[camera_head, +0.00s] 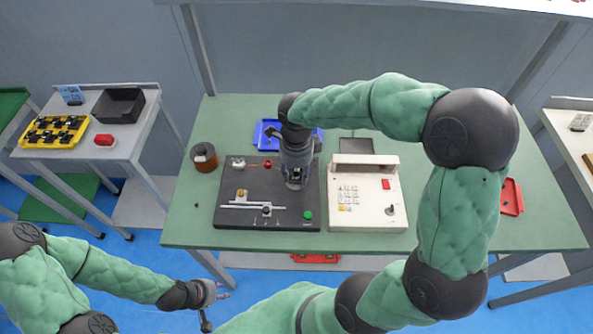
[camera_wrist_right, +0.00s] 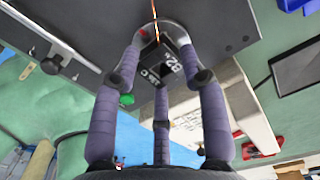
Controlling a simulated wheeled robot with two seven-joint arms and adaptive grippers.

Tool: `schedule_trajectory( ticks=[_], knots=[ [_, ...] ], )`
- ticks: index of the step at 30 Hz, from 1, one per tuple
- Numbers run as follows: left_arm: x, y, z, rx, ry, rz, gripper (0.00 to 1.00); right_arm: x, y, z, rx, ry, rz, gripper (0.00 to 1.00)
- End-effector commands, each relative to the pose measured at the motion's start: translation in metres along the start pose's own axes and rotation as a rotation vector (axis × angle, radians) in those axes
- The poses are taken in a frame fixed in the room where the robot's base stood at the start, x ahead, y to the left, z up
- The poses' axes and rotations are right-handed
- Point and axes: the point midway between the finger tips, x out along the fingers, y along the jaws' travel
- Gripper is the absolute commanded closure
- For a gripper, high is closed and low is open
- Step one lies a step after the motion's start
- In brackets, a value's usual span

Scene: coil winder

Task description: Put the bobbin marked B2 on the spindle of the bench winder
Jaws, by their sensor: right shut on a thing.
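The winder's plate (camera_wrist_right: 100,25) lies beyond the bobbin in the wrist view. I cannot make out the spindle or whether the bobbin touches it. My left gripper (camera_head: 212,296) is off the bench's front edge, empty, with fingers apart.
On the green bench (camera_head: 455,228), a copper-coloured spool (camera_head: 204,158) stands left of the winder. A white control box (camera_head: 368,208) stands close on its right. A blue tray (camera_head: 267,135) is behind, a red tray (camera_head: 511,198) far right. A side table holds a yellow rack (camera_head: 52,133).

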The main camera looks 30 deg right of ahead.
Motion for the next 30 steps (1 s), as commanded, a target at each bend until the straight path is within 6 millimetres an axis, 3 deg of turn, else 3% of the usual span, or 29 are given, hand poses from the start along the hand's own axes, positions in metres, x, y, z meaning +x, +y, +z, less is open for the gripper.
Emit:
schedule_trajectory(
  ticks=[3,4,6,7,20,30],
  knots=[
    [0.003,-0.001,0.0,0.0,0.0,0.0,0.69,0.004,0.0,0.0,0.0,0.0,0.0,0.7],
    [0.003,-0.001,0.0,0.0,0.0,0.0,0.69,0.004,0.0,0.0,0.0,0.0,0.0,0.54],
    [0.002,-0.001,0.0,0.0,0.0,0.0,0.69,0.003,0.0,0.0,0.0,0.0,0.0,0.34],
    [0.002,-0.001,0.0,0.0,0.0,0.0,0.69,0.003,0.0,0.0,0.0,0.0,0.0,0.29],
    [0.002,-0.001,0.0,0.0,0.0,0.0,0.69,-0.003,-0.001,0.0,0.001,-0.001,-0.002,0.29],
    [0.002,-0.001,0.0,0.0,0.0,0.0,0.69,-0.062,-0.001,0.001,0.0,-0.004,-0.004,0.29]
  ],
)
